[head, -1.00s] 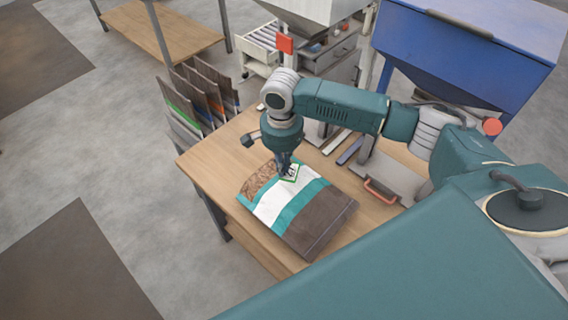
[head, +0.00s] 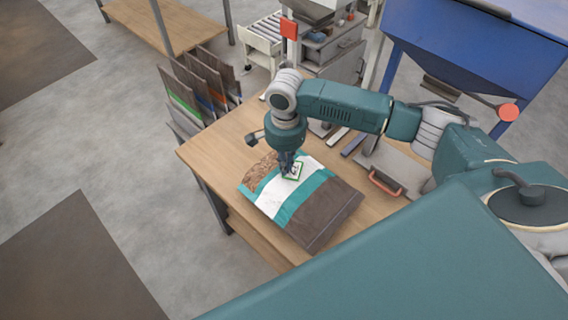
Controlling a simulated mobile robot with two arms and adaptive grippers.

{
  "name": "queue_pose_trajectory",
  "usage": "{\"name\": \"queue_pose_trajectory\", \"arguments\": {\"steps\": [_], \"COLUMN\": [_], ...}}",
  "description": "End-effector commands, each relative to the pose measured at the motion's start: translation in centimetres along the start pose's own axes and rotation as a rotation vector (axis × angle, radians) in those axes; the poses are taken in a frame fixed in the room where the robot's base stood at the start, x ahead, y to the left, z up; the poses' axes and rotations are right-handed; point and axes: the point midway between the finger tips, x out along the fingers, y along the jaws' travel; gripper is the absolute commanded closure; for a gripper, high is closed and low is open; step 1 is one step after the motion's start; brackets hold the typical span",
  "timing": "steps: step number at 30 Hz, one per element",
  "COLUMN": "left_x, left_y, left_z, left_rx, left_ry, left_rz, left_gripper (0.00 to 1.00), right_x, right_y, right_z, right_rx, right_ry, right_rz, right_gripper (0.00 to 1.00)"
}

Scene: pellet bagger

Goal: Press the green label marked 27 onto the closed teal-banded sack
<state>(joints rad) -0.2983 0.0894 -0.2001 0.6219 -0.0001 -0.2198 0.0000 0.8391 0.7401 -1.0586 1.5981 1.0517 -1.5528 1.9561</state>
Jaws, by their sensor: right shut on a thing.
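The teal-banded sack (head: 318,212) lies flat on the wooden table, brown with a white panel and teal bands. A brown patterned patch shows at its far left end. The green-edged label (head: 294,170) is at the upper part of the white panel, under my right gripper (head: 287,172). My right gripper points down and is shut on the label. The number on it is too small to read. I cannot tell whether the label touches the sack. My left gripper is not in view.
A rack of upright folded sacks (head: 203,85) stands at the table's far left corner. A device with a red handle (head: 384,182) sits on the table right of the sack. A blue hopper (head: 470,50) stands behind. The table's left part (head: 215,150) is clear.

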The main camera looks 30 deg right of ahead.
Motion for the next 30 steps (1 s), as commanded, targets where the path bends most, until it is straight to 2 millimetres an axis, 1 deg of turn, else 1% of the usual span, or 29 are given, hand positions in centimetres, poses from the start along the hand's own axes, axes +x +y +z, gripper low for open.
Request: {"name": "queue_pose_trajectory", "arguments": {"steps": [9, 27, 28, 29, 30], "left_x": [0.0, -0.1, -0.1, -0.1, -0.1], "left_y": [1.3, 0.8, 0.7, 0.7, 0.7], "left_z": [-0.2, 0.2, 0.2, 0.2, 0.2], "left_rx": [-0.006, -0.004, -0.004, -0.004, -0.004], "left_ry": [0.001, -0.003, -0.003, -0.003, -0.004], "left_rz": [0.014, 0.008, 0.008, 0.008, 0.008], "left_gripper": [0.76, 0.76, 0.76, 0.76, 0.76], "right_x": [0.1, 0.5, 0.6, 0.6, 0.6], "right_y": [0.0, 0.0, 0.0, 0.0, 0.0], "right_z": [0.0, 0.0, 0.0, 0.0, 0.1], "right_rx": [0.000, -0.001, -0.001, -0.001, -0.001], "right_ry": [0.000, 0.000, 0.000, -0.001, -0.001], "right_rz": [0.000, 0.000, 0.000, 0.000, 0.000], "right_gripper": [1.00, 1.00, 0.90, 0.84, 0.76]}}
